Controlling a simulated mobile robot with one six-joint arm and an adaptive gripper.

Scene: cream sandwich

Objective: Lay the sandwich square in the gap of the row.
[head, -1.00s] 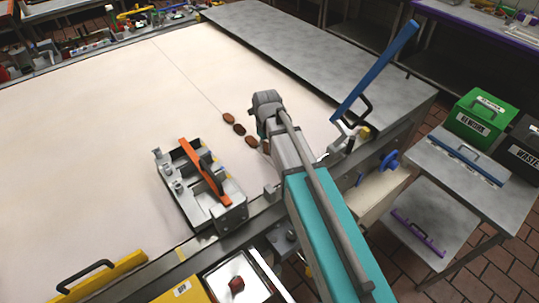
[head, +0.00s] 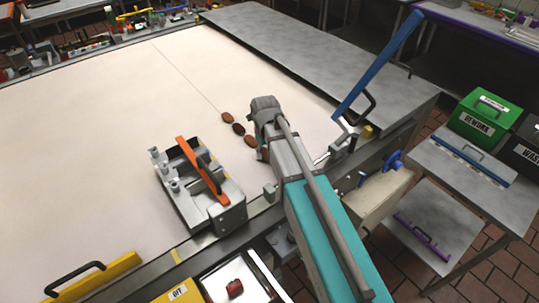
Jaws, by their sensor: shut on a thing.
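The row is several brown oval sandwiches on the pale belt, in line with a thin seam. Its far end is a sandwich (head: 228,116); a second sandwich (head: 238,129) and a third sandwich (head: 250,142) come nearer. Another brown piece (head: 263,152) shows partly beside my arm. My gripper (head: 264,128) is over the near part of the row, seen from behind and above. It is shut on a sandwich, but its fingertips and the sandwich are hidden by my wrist. The gap cannot be made out, nor can the held sandwich's height or angle.
A metal fixture with an orange bar (head: 202,171) stands left of my arm on the belt's near edge. A blue lever (head: 378,65) rises to the right. A yellow bar with a black handle (head: 95,278) lies at lower left. The belt's left part is clear.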

